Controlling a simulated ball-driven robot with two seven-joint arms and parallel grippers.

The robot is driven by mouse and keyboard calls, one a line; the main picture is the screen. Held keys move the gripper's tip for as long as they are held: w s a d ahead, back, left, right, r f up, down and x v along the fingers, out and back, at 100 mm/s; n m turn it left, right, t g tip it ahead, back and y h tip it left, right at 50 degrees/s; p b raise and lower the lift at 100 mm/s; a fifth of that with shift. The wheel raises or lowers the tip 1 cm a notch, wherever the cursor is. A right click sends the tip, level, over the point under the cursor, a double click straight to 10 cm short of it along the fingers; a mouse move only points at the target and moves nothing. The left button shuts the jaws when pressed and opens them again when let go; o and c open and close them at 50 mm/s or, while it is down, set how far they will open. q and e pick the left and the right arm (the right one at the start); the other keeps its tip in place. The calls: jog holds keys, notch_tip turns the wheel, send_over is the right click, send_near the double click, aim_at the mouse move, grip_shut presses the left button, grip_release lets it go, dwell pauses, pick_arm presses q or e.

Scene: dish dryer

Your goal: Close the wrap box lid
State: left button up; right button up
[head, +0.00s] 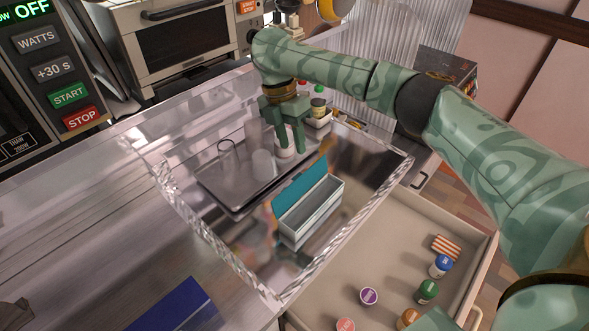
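The wrap box (310,216) is a long, light-coloured open-topped box inside the clear bin. Its blue lid (301,186) stands raised along the box's far left long side, so the inside shows. My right gripper (288,146) points down beyond the box, over the far end of the tray. Its fingers look apart, with a white round cup (285,157) just below or between them; contact with the cup cannot be told. The gripper is apart from the lid. My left gripper is not in view.
The clear-walled bin (228,258) surrounds the box and a dark tray (213,186) holding glasses. An open drawer (392,226) at the lower right holds several small jars. A toaster oven (180,42) and microwave (45,70) stand behind. The left counter is mostly clear.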

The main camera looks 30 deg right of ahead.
aim_at(299, 175)
jog(key=b+x, duration=0.2)
jog(key=x, duration=0.4)
jog(key=shift+s+f+b, duration=0.2)
jog(key=shift+f+b, duration=0.15)
jog(key=shift+f, duration=0.3)
jog(key=shift+d, duration=0.1)
jog(key=shift+c, duration=0.6)
grip_shut()
